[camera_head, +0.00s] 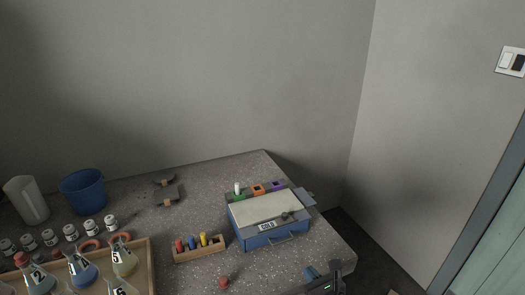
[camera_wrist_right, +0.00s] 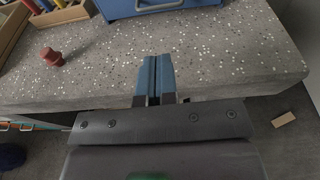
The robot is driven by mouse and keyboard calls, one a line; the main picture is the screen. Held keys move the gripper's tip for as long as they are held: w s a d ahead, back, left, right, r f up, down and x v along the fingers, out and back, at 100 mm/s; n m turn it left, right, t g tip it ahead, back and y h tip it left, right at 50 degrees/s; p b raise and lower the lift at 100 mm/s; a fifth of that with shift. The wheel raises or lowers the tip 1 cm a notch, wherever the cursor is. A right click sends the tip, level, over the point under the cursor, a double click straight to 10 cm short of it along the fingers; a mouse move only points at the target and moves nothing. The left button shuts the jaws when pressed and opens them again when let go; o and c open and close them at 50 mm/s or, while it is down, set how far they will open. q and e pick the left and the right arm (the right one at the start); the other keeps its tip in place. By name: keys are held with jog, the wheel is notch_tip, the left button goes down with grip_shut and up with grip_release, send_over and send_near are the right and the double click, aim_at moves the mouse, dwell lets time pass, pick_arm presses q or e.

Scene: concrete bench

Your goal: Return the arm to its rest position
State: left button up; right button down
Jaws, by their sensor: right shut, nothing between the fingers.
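My right gripper (camera_head: 325,274) is at the bottom of the head view, near the front edge of the bench and in front of the blue box (camera_head: 262,240). The right wrist view shows its two blue fingertips (camera_wrist_right: 155,75) pressed together with nothing between them, over the bench's front edge. My left gripper is in neither view.
The concrete bench (camera_head: 330,244) holds a wooden rack (camera_head: 200,252) with coloured pegs, a red stopper (camera_head: 223,282), a tray (camera_head: 150,268) of flasks, several small jars, a blue bucket (camera_head: 83,191) and a white container (camera_head: 27,200). A small block (camera_wrist_right: 283,119) lies on the floor.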

jog(key=s+d+r+n+h, duration=0.1)
jog(key=s+d+n+h, duration=0.15)
jog(key=n, duration=0.95)
jog(key=s+d+r+n+h, duration=0.1)
jog(key=s+d+r+n, duration=0.15)
jog(key=n, duration=1.05)
jog(key=s+d+f+n+g, duration=0.1)
jog(key=s+d+f+n, duration=0.1)
jog(key=s, duration=0.5)
jog(key=s+d+f+n+g+h, duration=0.1)
jog(key=s+d+f+n, duration=0.1)
jog(key=s, duration=0.5)
jog(key=s+d+f+n+g+h, duration=0.1)
jog(key=s+d+f+n, duration=0.1)
jog(key=s, duration=0.5)
jog(key=shift+s+d+f+n, duration=0.15)
jog(key=shift+f+n, duration=0.25)
jog(key=shift+n, duration=0.4)
